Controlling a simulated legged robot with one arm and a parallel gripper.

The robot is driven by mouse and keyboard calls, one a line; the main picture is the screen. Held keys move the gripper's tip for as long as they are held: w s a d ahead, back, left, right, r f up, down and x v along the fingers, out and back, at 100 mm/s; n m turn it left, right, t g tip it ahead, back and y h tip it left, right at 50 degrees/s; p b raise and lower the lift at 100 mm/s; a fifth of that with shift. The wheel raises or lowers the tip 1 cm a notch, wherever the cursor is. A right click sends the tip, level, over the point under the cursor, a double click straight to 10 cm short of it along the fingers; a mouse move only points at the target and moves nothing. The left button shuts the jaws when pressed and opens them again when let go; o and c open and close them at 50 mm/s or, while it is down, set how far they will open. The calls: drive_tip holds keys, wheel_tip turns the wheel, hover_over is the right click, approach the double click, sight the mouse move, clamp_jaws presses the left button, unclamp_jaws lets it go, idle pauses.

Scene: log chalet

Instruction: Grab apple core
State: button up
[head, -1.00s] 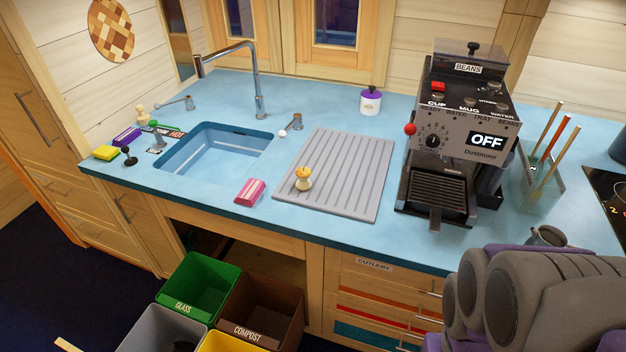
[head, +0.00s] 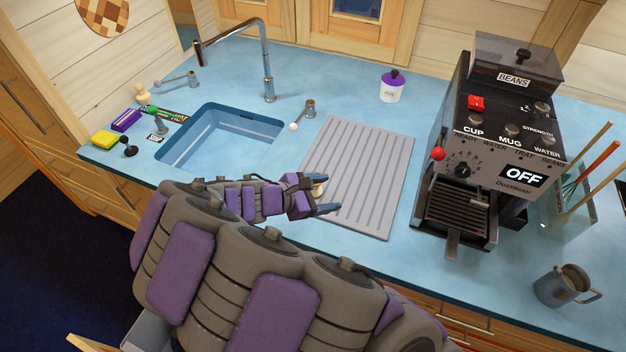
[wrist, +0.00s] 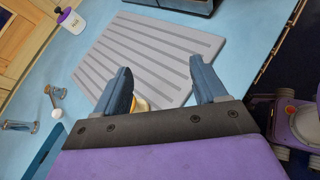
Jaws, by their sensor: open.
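The apple core (head: 318,188) is a small yellowish piece at the left edge of the grey ribbed draining board (head: 375,165), mostly hidden by my gripper in the head view. In the wrist view part of the core (wrist: 141,104) shows between the fingers, close by the left finger, its lower part cut off by the gripper's black front edge. My gripper (head: 322,194) is open, its blue fingers apart on either side of the core, low over the board; they also show in the wrist view (wrist: 160,72). I cannot tell whether a finger touches the core.
The sink (head: 222,138) with its tall tap (head: 267,70) lies to the left. A coffee machine (head: 490,150) stands right of the board, with a grey mug (head: 562,284) nearer the front. A purple-lidded jar (head: 392,87) stands behind. The board's right part is clear.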

drive_tip(key=a+f+n+t+y+p, duration=0.1)
drive_tip(key=a+f+n+t, duration=0.15)
drive_tip(key=a, duration=0.35)
drive_tip(key=a+f+n+t+y, duration=0.1)
drive_tip(key=a+f+n, duration=0.2)
drive_tip(key=a+n, duration=0.15)
drive_tip(key=b+x, duration=0.1)
drive_tip(key=x, duration=0.4)
drive_tip(key=b+x, duration=0.2)
drive_tip(key=x, duration=0.3)
drive_tip(key=shift+w+a+f, duration=0.1)
drive_tip(key=shift+w+f, duration=0.1)
drive_tip(key=shift+w, duration=0.25)
drive_tip(key=b+x, duration=0.1)
drive_tip(key=x, duration=0.1)
drive_tip(key=b+x, duration=0.1)
drive_tip(key=x, duration=0.2)
drive_tip(key=shift+w+a, duration=0.2)
drive_tip(key=shift+w, duration=0.05)
drive_tip(key=shift+w+d+f, duration=0.1)
drive_tip(key=shift+w+d, duration=0.15)
drive_tip(key=c, duration=0.9)
